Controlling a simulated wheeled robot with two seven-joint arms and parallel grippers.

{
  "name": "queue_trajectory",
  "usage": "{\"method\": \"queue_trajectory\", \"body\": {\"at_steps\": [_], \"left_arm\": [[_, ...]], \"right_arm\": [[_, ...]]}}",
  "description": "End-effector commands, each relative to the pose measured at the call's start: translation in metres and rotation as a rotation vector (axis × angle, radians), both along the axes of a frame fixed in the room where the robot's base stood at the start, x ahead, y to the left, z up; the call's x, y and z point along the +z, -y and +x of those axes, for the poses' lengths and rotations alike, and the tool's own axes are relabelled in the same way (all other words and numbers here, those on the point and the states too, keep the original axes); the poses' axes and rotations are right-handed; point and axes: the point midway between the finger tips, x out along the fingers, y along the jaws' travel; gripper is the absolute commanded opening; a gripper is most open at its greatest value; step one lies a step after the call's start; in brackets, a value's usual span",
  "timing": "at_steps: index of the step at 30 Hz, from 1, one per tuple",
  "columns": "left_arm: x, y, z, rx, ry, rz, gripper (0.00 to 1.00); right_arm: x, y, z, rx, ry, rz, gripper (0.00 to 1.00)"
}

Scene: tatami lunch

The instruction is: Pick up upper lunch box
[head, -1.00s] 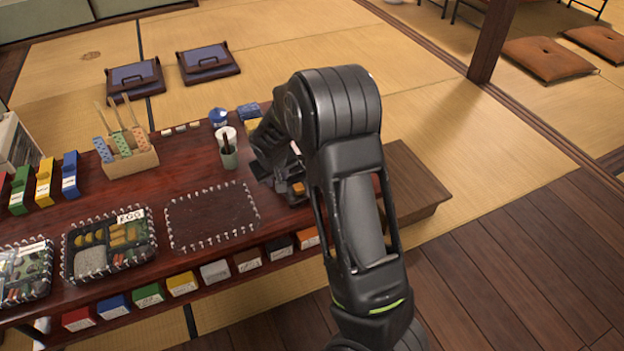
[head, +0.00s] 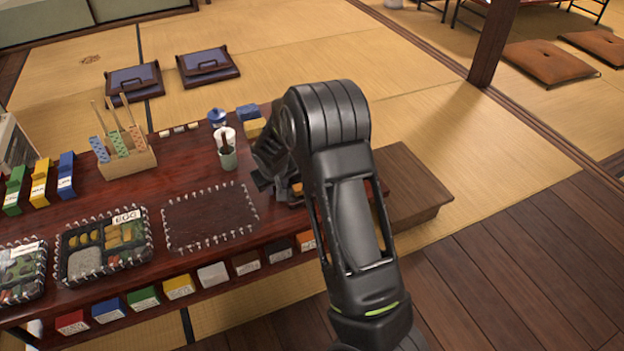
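My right gripper (head: 268,182) is over the right end of the dark red table, pointing down and left. Its fingers are dark and partly covered by my own arm, so its opening is unclear. A dark item with an orange-brown part (head: 297,190) shows behind the gripper, mostly hidden; I cannot tell whether it is a lunch box or whether the gripper touches it. A filled lunch box (head: 84,262) with an "EGG" label lies at the left in a stitched outline. Another filled lunch box (head: 22,268) is cut by the left edge. My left gripper is not in view.
An empty stitched rectangle (head: 208,216) lies left of the gripper. A green cup (head: 227,158), a white cup and a blue-and-white jar stand close behind it. A wooden holder (head: 127,162) with sticks stands farther left. Colored boxes (head: 178,287) line the shelf below.

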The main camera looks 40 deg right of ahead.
Motion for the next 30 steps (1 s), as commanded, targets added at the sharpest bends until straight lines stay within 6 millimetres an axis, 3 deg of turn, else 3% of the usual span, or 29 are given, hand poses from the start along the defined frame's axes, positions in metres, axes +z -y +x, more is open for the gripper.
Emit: {"method": "queue_trajectory", "body": {"at_steps": [11, 21, 30], "left_arm": [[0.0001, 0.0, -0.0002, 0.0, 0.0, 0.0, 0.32], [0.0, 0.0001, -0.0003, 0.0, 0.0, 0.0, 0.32], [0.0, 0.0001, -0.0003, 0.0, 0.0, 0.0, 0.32]], "right_arm": [[0.0001, -0.0002, -0.0001, 0.0, 0.0, 0.0, 0.27], [0.0001, -0.0002, -0.0001, 0.0, 0.0, 0.0, 0.0], [0.0002, -0.0003, -0.0001, 0.0, 0.0, 0.0, 0.0]]}}
